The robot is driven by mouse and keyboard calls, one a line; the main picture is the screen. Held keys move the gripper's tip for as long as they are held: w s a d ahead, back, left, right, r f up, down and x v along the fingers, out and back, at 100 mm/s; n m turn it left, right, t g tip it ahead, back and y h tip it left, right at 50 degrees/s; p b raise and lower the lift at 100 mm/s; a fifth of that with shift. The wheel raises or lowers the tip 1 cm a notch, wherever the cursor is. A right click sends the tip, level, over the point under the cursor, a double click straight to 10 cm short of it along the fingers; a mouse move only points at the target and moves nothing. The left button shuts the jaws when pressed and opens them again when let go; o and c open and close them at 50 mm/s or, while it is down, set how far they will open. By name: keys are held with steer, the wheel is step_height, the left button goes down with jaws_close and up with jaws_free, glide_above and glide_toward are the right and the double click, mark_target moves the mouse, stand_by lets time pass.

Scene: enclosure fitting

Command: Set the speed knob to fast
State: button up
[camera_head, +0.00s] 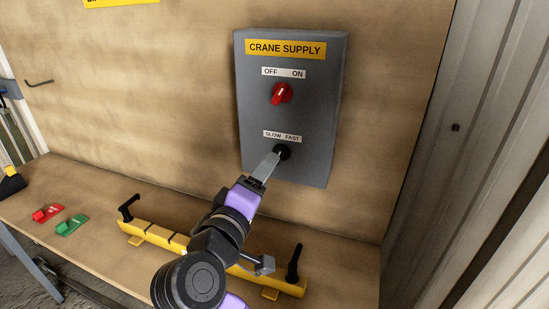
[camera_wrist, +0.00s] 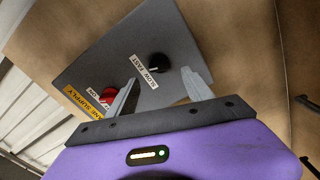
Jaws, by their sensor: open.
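The speed knob (camera_head: 283,152) is a black knob below the SLOW FAST label (camera_head: 282,136), low on the grey crane supply box (camera_head: 312,110). In the wrist view the black knob (camera_wrist: 158,63) shows a pale pointer mark facing the label side; I cannot tell surely which word it points to. My gripper (camera_head: 272,160) is at the knob in the head view and partly hides it. In the wrist view my gripper (camera_wrist: 158,77) is open, with its two fingers apart and the knob seen beyond the gap between them. I see no clear contact.
A red OFF/ON knob (camera_head: 281,93) sits above the speed knob on the same box. A yellow bar with black handles (camera_head: 150,232) lies on the bench (camera_head: 103,195), near red (camera_head: 47,213) and green (camera_head: 72,225) pieces. The wooden board beside the box is clear.

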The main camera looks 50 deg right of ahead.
mark_target(283, 151)
steer(key=p+x, duration=0.1)
steer(key=x, duration=0.6)
jaws_close()
steer(key=shift+m+b, duration=1)
steer(key=shift+m, duration=0.1)
jaws_free()
